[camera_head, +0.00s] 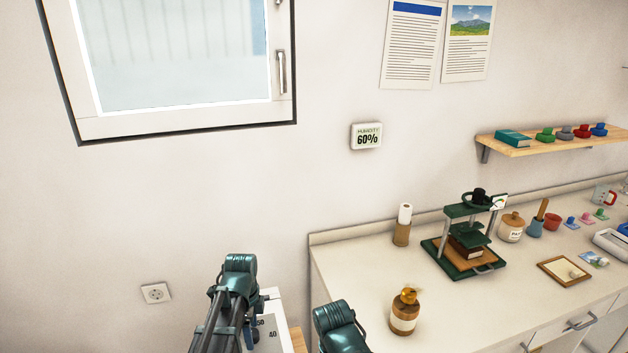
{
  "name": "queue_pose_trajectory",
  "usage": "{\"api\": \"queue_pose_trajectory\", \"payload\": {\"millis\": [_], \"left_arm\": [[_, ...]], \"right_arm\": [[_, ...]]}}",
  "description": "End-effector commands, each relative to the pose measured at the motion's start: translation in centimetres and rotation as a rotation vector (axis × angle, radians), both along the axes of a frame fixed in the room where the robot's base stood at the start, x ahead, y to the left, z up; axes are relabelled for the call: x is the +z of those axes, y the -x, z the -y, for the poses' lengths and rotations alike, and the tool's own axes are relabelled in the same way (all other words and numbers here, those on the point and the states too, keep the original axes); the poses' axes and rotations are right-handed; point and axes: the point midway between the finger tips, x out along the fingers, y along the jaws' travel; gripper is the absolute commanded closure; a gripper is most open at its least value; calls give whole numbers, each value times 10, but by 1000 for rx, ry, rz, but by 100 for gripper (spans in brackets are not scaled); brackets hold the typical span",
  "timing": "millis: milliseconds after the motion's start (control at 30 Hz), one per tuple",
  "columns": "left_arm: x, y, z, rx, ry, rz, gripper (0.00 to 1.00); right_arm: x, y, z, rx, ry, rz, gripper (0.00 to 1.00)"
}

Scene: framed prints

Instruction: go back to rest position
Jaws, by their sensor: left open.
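My right gripper does not show.
A counter (370,270) on the right holds a green press (468,240), an amber-topped bottle (405,310), a paper roll (403,225), a jar (511,228) and a framed piece (564,271). A wall shelf (545,146) is above. A window and humidity display (367,136) are on the wall.

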Motion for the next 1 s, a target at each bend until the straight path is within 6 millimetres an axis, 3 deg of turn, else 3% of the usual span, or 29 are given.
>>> {"api": "queue_pose_trajectory", "payload": {"millis": [600,1000], "left_arm": [[2,0,0,596,0,0,24],[2,0,0,717,0,0,24]], "right_arm": [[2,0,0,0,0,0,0],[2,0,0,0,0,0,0]]}}
